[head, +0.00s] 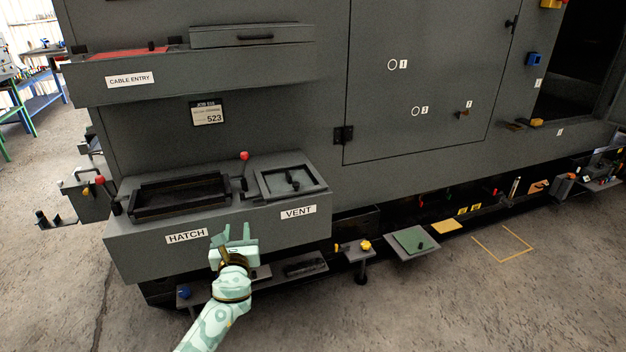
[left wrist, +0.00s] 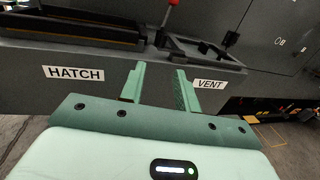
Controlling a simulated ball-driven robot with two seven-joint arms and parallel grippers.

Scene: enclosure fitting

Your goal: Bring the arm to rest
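My left gripper (head: 233,234) is in front of the grey ledge (head: 137,252) that carries the HATCH label (head: 186,236) and the VENT label (head: 298,212). In the left wrist view its two pale green fingers (left wrist: 160,90) stand apart with nothing between them. They point at the ledge's front face, between the two labels. Whether the fingertips touch the ledge is hard to tell. My right gripper is in neither view.
On the ledge are a dark rectangular frame (head: 180,196), a vent lid (head: 291,181) and red-knobbed levers (head: 244,156). Low shelves, one with a green plate (head: 413,239), stick out below. The concrete floor (head: 400,310) in front is open.

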